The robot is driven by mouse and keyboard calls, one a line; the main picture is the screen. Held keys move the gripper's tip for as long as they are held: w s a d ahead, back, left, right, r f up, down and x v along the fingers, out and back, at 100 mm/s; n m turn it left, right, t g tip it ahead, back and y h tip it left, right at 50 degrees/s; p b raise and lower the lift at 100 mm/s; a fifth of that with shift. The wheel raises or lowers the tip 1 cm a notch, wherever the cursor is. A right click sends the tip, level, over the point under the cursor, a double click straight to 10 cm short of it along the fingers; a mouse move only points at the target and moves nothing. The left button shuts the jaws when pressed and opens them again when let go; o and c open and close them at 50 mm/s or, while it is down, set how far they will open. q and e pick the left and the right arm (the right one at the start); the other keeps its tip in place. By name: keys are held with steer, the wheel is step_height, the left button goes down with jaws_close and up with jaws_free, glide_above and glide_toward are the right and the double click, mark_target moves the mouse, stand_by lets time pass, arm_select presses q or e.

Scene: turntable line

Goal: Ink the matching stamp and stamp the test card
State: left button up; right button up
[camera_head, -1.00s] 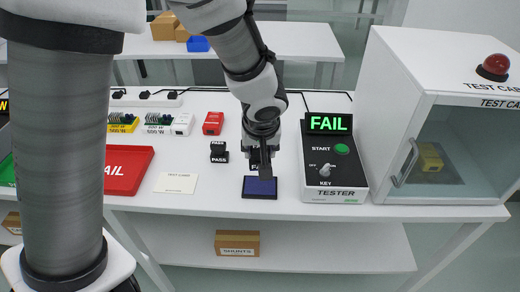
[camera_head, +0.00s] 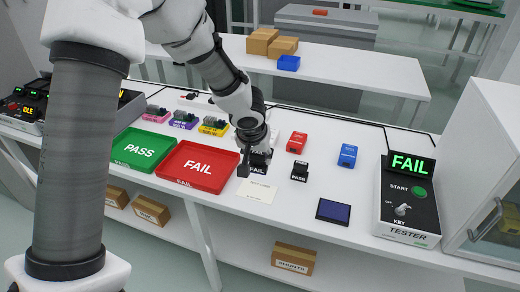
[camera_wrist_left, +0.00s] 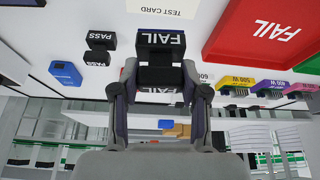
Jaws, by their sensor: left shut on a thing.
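My left gripper (camera_head: 253,152) is shut on the black FAIL stamp (camera_head: 258,169). In the left wrist view the FAIL stamp (camera_wrist_left: 160,72) sits between the two fingers, its FAIL label showing. The stamp is upright at the back edge of the white test card (camera_head: 257,192); I cannot tell whether it touches the table. The card (camera_wrist_left: 163,8) shows no visible mark. The black PASS stamp (camera_head: 300,172) stands to the right of the card. The dark blue ink pad (camera_head: 333,211) lies further right. The tester (camera_head: 408,205) displays a green FAIL. My right gripper is not in view.
A red FAIL tray (camera_head: 197,167) and a green PASS tray (camera_head: 142,149) lie left of the card. A red block (camera_head: 297,142) and a blue block (camera_head: 347,155) stand behind. A white cabinet (camera_head: 490,150) is at the right. The table between card and ink pad is clear.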

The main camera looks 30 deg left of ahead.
mark_target(256, 173)
arm_select(q)
steer(key=shift+s+a+f, duration=0.15)
steer(key=shift+s+f, duration=0.05)
steer(key=shift+f, duration=0.4)
steer(key=shift+f+b, duration=1.9)
steer(key=shift+f, duration=1.05)
steer(key=shift+f+b, duration=0.5)
steer(key=shift+b, duration=0.2)
steer(key=shift+s+f+b, duration=0.1)
steer(key=shift+s+b, duration=0.05)
steer(key=shift+b, duration=0.15)
step_height(256, 173, up, 7)
steer(key=p, duration=0.5)
